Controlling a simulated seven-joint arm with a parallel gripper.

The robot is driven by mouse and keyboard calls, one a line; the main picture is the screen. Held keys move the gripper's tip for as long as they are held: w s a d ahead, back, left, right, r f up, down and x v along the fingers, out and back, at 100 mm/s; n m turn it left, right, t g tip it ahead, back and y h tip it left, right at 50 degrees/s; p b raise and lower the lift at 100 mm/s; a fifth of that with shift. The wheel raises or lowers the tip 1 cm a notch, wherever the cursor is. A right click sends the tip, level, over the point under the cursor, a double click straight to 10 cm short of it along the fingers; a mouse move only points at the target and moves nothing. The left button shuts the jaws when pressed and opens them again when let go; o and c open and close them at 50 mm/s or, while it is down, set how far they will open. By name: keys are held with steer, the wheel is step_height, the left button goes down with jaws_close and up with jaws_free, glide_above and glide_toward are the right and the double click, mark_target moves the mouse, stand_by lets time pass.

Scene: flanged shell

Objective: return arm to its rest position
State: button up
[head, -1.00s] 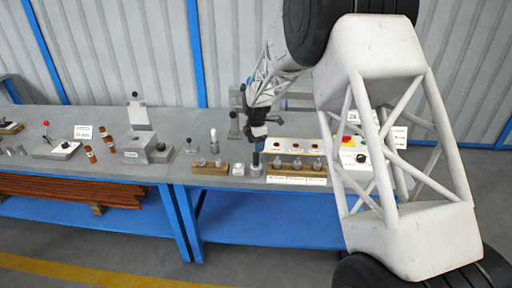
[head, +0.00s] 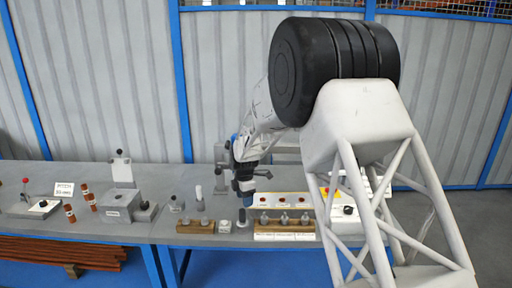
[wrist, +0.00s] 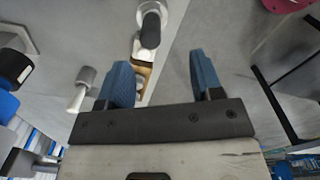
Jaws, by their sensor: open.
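My gripper (wrist: 163,82) shows in the wrist view with its two blue fingers spread apart and nothing between them. In the head view my gripper (head: 243,198) points down over the bench, just above a small dark-topped cylinder on a round base (head: 242,216). The gap between them is too small to judge in this view. My arm reaches from the right side of the head view to the bench.
A control panel with red lamps (head: 281,199) is behind. A grey fixture (head: 122,205) and reddish cylinders (head: 69,212) stand farther left.

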steer(key=s+d+r+m+t, duration=0.1)
steer(key=s+d+r+m, duration=0.4)
steer(key=s+d+r, duration=0.5)
steer(key=s+d+r+m, duration=0.55)
steer(key=s+r, duration=0.35)
steer(key=s, duration=0.3)
steer(key=s+d+m, duration=0.3)
steer(key=s+m, duration=0.1)
steer(key=s, duration=0.6)
steer(key=s+d+m+t, duration=0.1)
steer(key=s+d+m, duration=0.2)
steer(key=s, duration=0.8)
steer(key=s+d+m, duration=0.3)
steer(key=s+m, duration=0.3)
steer(key=s, duration=0.4)
steer(key=shift+s+r+t, duration=0.2)
steer(key=shift+r+t, duration=0.05)
steer(key=shift+t, duration=0.05)
